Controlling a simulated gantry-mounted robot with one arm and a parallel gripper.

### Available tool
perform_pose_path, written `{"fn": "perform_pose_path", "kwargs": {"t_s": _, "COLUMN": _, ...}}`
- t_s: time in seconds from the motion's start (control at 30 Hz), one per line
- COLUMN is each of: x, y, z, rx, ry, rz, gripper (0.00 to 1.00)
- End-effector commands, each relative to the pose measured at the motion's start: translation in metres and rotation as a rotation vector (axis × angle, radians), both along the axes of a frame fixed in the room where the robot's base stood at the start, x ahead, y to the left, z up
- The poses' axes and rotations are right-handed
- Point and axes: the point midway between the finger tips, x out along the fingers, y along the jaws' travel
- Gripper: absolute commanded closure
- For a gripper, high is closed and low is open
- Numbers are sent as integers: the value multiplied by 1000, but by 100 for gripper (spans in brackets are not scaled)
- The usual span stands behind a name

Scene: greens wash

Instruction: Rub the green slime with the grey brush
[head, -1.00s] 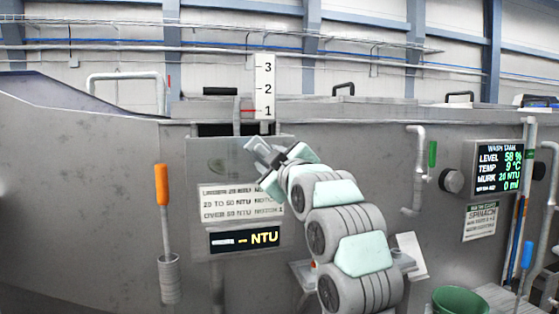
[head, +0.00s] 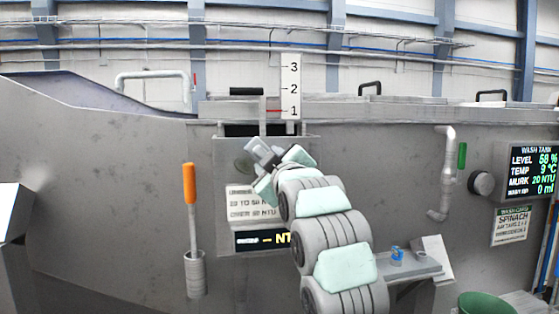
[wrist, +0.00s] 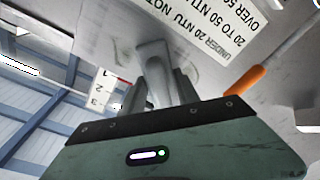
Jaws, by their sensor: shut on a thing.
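My gripper (head: 258,157) is raised in front of the grey panel on the tank wall. In the wrist view its fingers (wrist: 155,93) are shut on a light grey piece (wrist: 152,62), which I take to be the grey brush. Its far end points at the panel; whether it touches cannot be told. A dull grey-green round patch (head: 243,162), perhaps the slime, shows on the panel just left of my gripper. My gripper and arm hide part of the panel.
An orange-handled tool (head: 189,183) stands in a grey holder (head: 196,275) left of the panel. A white scale (head: 291,88) and a black-handled lever rise above. A shelf (head: 400,266) and green bucket (head: 487,303) are at lower right. A screen (head: 531,170) is far right.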

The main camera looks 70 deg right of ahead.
Motion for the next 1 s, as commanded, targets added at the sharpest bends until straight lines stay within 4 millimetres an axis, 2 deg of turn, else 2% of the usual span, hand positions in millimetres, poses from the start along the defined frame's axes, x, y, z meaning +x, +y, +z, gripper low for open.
{"fn": "perform_pose_path", "kwargs": {"t_s": 1.0, "x": 53, "y": 28, "z": 0, "rx": 2, "ry": 0, "rz": 3, "gripper": 95}}
